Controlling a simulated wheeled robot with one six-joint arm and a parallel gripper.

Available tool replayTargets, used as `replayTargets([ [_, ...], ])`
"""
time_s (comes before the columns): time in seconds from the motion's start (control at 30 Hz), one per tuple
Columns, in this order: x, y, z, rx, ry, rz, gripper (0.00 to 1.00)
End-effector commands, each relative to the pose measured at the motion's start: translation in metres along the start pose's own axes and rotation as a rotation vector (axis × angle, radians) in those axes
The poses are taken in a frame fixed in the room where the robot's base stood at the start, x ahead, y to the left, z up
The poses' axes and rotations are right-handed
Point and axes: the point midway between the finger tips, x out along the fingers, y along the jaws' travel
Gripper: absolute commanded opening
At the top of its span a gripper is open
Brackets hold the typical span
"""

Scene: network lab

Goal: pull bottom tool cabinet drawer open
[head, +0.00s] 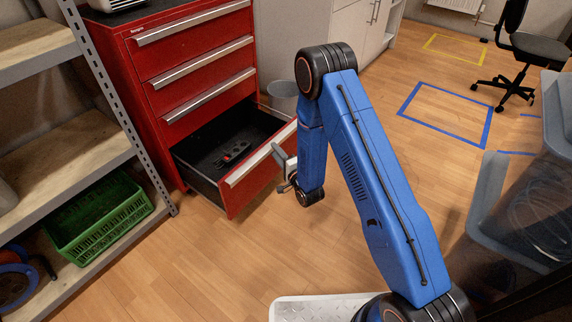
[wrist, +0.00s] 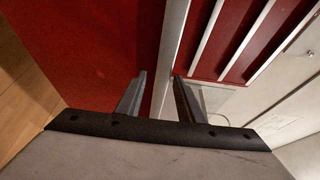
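The red tool cabinet (head: 121,70) stands left of centre in the head view. Its bottom drawer (head: 219,206) is pulled well out, showing a dark interior with a few small items. A silver handle strip (head: 248,167) runs along the top of the drawer front. My gripper (head: 277,161) is at this drawer's front, near the handle. In the wrist view, the fingers of my gripper (wrist: 160,76) are apart. Firm contact cannot be seen.
The upper drawers (head: 198,60) are shut. A metal shelf (head: 80,150) with a green crate (head: 100,215) stands close on the left. Grey bins (head: 490,200) stand at the right. An office chair (head: 535,50) is at the back right. The wooden floor before the drawer is clear.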

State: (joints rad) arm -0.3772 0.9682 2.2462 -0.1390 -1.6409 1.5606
Motion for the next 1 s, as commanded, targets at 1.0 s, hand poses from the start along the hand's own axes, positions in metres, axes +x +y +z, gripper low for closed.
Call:
replayTargets([
  [1.0,-0.164,0.002,0.0,0.0,0.0,0.004,0.34],
])
